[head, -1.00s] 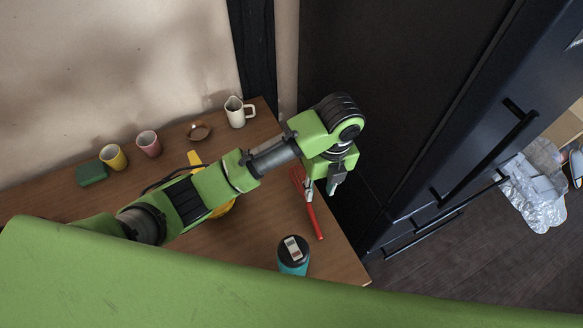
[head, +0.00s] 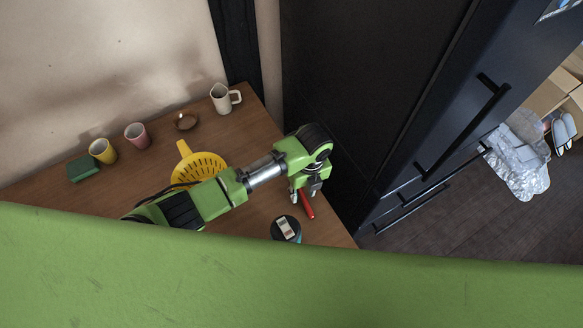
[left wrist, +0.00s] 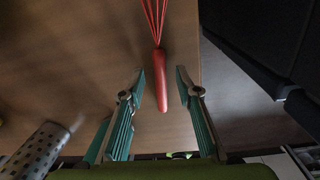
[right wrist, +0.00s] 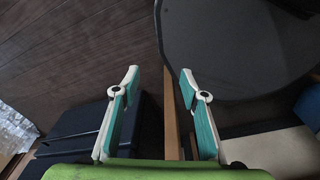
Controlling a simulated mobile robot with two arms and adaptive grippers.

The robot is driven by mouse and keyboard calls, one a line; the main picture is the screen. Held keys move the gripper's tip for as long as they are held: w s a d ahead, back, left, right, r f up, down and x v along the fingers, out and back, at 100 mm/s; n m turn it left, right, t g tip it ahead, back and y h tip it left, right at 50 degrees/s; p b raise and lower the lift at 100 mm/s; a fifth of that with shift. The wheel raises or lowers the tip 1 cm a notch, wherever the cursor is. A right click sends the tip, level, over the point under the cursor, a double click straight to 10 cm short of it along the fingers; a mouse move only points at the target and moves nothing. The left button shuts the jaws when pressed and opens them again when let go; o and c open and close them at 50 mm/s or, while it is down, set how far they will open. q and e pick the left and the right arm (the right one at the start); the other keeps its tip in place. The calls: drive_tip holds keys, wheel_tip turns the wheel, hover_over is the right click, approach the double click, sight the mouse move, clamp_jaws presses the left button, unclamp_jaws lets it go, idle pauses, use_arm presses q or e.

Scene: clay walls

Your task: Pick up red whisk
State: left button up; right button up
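The red whisk (head: 307,207) lies on the wooden table near its right edge. In the head view my left arm hides its wire end. In the left wrist view the whisk's handle (left wrist: 160,82) points down between the fingers, with its red wires at the top. My left gripper (head: 307,196) is over the whisk; in its wrist view (left wrist: 160,90) it is open, one finger each side of the handle, with gaps on both sides. My right gripper (right wrist: 159,75) is open and empty, away from the whisk.
A dark-lidded container (head: 286,229) stands near the whisk. Cups (head: 137,135), a white mug (head: 221,98), a brown bowl (head: 186,121) and a green block (head: 83,168) line the back. A black fridge (head: 405,110) stands right.

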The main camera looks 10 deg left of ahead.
use_arm(q)
drive_tip(key=shift+f, duration=0.3)
clamp_jaws()
use_arm(e)
drive_tip(key=shift+s+d, duration=0.5)
drive_tip(key=shift+s, duration=0.05)
